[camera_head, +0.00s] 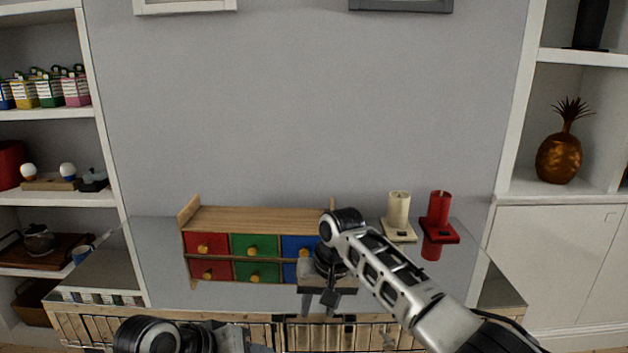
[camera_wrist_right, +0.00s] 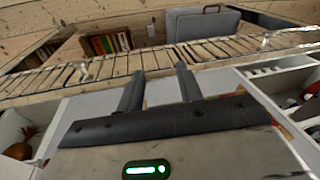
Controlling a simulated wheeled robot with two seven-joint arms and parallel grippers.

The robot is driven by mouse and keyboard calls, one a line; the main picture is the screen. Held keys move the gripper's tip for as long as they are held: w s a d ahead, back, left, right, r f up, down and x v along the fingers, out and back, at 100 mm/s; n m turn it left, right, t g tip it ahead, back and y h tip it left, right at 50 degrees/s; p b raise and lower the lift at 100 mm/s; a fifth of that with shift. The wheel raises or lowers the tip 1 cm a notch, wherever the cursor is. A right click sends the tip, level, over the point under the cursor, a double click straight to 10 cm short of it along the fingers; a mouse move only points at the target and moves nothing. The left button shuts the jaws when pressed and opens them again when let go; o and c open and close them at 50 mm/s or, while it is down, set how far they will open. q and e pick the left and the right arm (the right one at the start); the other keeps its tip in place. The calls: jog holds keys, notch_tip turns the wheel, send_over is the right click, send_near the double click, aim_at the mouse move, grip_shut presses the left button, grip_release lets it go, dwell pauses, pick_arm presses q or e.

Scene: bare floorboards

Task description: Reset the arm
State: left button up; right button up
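My right arm reaches in from the right in the head view. Its gripper (camera_head: 320,303) points down in front of the small drawer cabinet, hiding part of its right side. In the right wrist view the two dark fingers (camera_wrist_right: 160,88) stand apart with nothing between them. My left arm (camera_head: 150,337) shows only at the bottom edge of the head view. A grey part at its end (camera_head: 236,341) is cut off by the frame, and its fingers cannot be made out.
The wooden cabinet (camera_head: 260,219) with red, green and blue drawers stands on the grey table (camera_head: 155,262). A cream candle-like object (camera_head: 398,212) and a red one (camera_head: 438,210) stand to its right. Shelves flank both sides. A slatted edge runs along the table front.

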jog(key=s+f+t+y, duration=0.3)
jog(key=s+f, duration=0.8)
jog(key=f, duration=0.6)
pick_arm(q)
jog(key=s+a+f+m+t+y, duration=0.1)
jog(key=s+f+m+t, duration=0.1)
jog(key=s+f, duration=0.5)
jog(key=s+a+f+m+t+y, duration=0.1)
jog(key=s+a+f+t, duration=0.1)
jog(key=s+f, duration=0.5)
jog(key=s, duration=0.3)
jog(key=shift+s+a+m+y, duration=0.2)
jog(key=shift+a+m+y, duration=0.1)
jog(key=shift+m+y, duration=0.1)
pick_arm(e)
jog(key=s+d+r+t+h, duration=0.1)
jog(key=s+d+t, duration=0.2)
jog(key=s+d, duration=0.4)
jog(key=s+d+r+n+t+h, duration=0.1)
jog(key=s+d+t, duration=0.2)
jog(key=s+d, duration=0.3)
jog(key=s, duration=0.5)
jog(key=shift+d+r, duration=0.35)
